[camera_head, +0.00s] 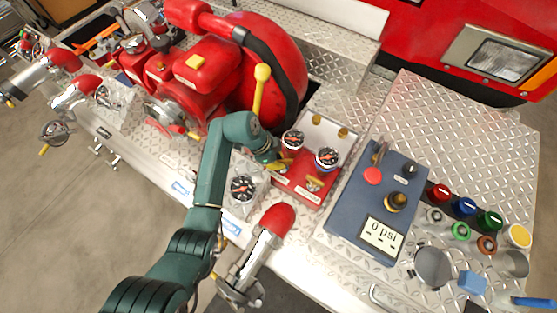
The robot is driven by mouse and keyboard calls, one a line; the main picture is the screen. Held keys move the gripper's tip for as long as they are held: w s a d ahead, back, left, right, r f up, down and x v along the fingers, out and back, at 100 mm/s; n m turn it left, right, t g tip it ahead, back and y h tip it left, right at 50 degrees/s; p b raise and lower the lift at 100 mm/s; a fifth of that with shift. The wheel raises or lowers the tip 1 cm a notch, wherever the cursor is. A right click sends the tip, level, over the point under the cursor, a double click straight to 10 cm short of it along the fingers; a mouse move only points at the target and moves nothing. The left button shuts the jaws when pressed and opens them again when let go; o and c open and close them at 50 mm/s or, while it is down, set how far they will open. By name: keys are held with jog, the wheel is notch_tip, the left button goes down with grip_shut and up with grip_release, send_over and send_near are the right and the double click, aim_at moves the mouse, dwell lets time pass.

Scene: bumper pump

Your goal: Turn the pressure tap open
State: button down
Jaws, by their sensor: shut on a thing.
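A red panel (292,191) on the bumper deck carries two round gauges, a left gauge (292,139) and a right gauge (326,158). Below each gauge is a small yellow tap: a left tap (284,166) and a right tap (314,184). My green arm reaches up from the bottom, and my gripper (272,158) is at the left tap, beside the panel's left edge. The gripper is shut on the left tap as far as I can see; its fingertips are small and partly hidden. The tap labels are too small to read.
A red pump (205,75) with a yellow-knobbed lever (260,85) stands behind and left of the gripper. A third gauge (242,188) is close to the forearm. A blue box (350,215) reading 0 psi stands to the right. Several coloured caps lie farther right.

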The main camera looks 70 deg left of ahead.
jog(key=shift+d+n+p, duration=0.1)
jog(key=shift+n+p, duration=0.2)
jog(key=shift+p, duration=0.2)
jog(key=shift+d+n+y+p, duration=0.15)
jog(key=shift+n+y+p, duration=0.35)
jog(key=shift+n+p, duration=0.55)
jog(key=n+y+p, duration=0.1)
jog(key=n+p, duration=0.1)
jog(key=p, duration=0.1)
jog(key=shift+d+r, duration=0.1)
jog(key=shift+d, duration=0.05)
jog(key=n+y+p, duration=0.1)
jog(key=n+p, duration=0.1)
jog(key=n, duration=0.1)
jog(key=shift+d+n+g, duration=0.15)
jog(key=shift+n+g, duration=0.1)
jog(key=shift+g, duration=0.05)
jog(key=shift+w+d+f+n+y+p, duration=0.1)
jog(key=shift+f+n+y+p, duration=0.1)
jog(key=shift+n+p, duration=0.3)
jog(key=shift+f+n+y+p, duration=0.1)
jog(key=shift+n+y+p, duration=0.1)
jog(key=shift+n+p, duration=0.25)
jog(key=shift+n, duration=0.25)
jog(key=c, duration=1.1)
grip_release()
jog(key=shift+r, duration=0.1)
